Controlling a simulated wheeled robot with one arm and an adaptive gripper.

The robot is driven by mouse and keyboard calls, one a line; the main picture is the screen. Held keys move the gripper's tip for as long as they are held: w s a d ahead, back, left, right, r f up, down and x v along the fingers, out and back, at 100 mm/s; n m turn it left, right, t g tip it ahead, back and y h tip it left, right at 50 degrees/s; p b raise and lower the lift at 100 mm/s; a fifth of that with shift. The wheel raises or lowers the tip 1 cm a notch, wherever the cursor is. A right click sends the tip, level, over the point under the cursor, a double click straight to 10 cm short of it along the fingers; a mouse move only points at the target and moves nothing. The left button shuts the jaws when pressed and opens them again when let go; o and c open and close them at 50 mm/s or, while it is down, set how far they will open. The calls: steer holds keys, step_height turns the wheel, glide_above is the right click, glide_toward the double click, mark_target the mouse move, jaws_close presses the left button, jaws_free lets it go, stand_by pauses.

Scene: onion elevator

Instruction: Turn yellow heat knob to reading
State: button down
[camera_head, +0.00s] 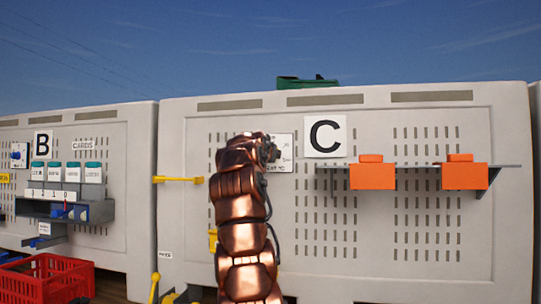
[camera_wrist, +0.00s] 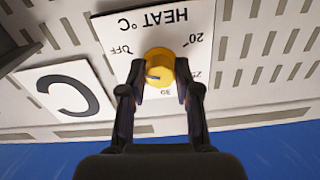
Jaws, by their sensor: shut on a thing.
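The yellow heat knob (camera_wrist: 158,66) sits on a white plate (camera_wrist: 185,40) marked HEAT °C, which appears upside down in the wrist view. OFF is printed left of the knob, 20 at upper right, and another number, partly covered, at right. A short dark mark shows on the knob's lower left face. My gripper (camera_wrist: 158,82) has its two dark fingers on either side of the knob, shut on it. In the head view my gripper (camera_head: 269,150) is at the plate (camera_head: 285,150), and the knob is hidden.
The C sign (camera_head: 325,136) is beside the plate. Orange boxes (camera_head: 372,173) sit on a shelf to the right. A yellow bar (camera_head: 179,180) sticks out at left. Panel B (camera_head: 120,240) and a red crate (camera_head: 45,278) are farther left.

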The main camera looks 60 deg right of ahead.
steer(key=shift+n, duration=0.3)
stand_by(0.8)
steer(key=shift+s, duration=0.1)
steer(key=shift+r, duration=0.1)
steer(key=shift+n, duration=1.2)
stand_by(1.2)
steer(key=shift+n+p, duration=1.65)
steer(key=shift+n, duration=2.05)
